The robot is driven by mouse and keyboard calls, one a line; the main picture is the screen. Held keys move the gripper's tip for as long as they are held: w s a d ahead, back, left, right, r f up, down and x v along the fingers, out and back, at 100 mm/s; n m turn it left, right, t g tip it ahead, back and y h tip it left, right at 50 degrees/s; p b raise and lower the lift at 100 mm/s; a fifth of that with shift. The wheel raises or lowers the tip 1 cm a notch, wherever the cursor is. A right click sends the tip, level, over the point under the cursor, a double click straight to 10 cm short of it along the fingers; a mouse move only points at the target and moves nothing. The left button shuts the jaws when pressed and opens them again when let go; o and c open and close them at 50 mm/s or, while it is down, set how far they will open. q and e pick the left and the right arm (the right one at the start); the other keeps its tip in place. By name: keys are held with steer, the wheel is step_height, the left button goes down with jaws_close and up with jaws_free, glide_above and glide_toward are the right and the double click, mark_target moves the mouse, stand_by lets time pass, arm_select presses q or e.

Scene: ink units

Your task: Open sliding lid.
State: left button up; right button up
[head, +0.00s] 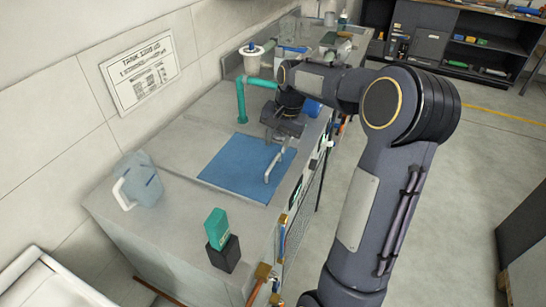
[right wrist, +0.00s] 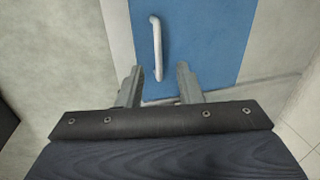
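The sliding lid (head: 240,168) is a flat blue panel set in the grey top of the ink unit. It also fills the upper middle of the right wrist view (right wrist: 212,50). A pale bar handle (head: 275,163) stands on the lid; in the right wrist view the handle (right wrist: 157,48) lies beyond the fingertips. My right gripper (head: 284,133) is over the far side of the lid, near the handle. In the right wrist view its fingers (right wrist: 157,85) are apart with nothing between them. My left gripper is not in view.
A light blue jug (head: 140,182) and a green-and-black block (head: 220,240) stand on the near top. A green pipe (head: 241,100) rises behind the lid. A wall with a sign (head: 140,73) runs along the left. Open floor lies right.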

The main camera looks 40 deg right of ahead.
mark_target(273, 164)
steer(key=shift+m, duration=0.3)
steer(key=x, duration=0.5)
steer(key=d+x, duration=0.1)
steer(key=x, duration=0.2)
steer(key=shift+w+f, duration=0.15)
steer(key=shift+f, duration=0.1)
jaws_close()
